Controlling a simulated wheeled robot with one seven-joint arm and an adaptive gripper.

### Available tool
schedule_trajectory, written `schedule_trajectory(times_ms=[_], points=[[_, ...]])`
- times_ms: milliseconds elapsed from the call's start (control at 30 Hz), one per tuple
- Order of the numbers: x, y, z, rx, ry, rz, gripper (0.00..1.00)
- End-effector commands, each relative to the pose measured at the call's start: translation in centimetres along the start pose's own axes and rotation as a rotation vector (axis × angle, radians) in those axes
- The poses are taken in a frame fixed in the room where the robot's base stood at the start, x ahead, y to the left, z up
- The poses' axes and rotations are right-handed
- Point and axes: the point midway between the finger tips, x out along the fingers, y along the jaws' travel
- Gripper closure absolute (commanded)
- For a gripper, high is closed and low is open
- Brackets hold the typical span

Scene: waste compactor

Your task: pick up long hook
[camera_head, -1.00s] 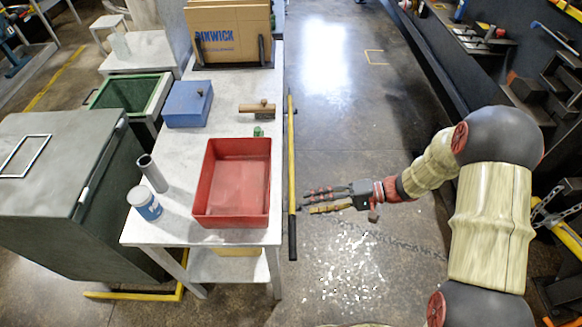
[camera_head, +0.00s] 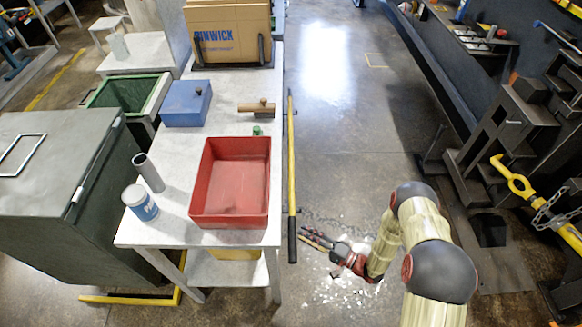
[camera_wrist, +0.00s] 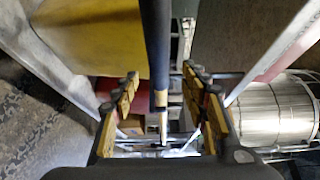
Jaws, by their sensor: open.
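The long hook (camera_head: 291,165) is a thin yellow pole with a black grip (camera_head: 292,240) at its near end. It runs along the right edge of the white table. My gripper (camera_head: 303,236) is open and empty just right of the black grip, with its fingers pointing toward it. In the wrist view the pole's dark part (camera_wrist: 156,50) comes down from the top, in line with the gap between my open fingers (camera_wrist: 160,82). I cannot tell whether it lies between the fingertips or just beyond them. The hook end is not clear.
On the white table (camera_head: 170,232) are a red bin (camera_head: 230,217), blue box (camera_head: 187,104), brown-handled tool (camera_head: 257,109), white can (camera_head: 140,203), grey tube (camera_head: 149,172) and cardboard box (camera_head: 228,38). Dark racks (camera_head: 520,130) stand at right. The floor (camera_head: 345,120) between is clear.

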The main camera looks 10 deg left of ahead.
Motion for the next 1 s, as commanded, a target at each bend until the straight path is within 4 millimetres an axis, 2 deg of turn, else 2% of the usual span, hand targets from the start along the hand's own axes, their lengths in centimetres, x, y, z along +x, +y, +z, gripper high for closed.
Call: schedule_trajectory(times_ms=[400, 500, 767, 1000], points=[[4.9, 0.3, 0.8, 0.000, -0.004, -0.001, 0.55], [5.5, 0.2, 0.8, 0.001, -0.002, 0.000, 0.55], [5.7, 0.1, 0.8, 0.001, -0.001, 0.000, 0.56], [5.7, 0.1, 0.8, 0.002, -0.001, 0.000, 0.69]])
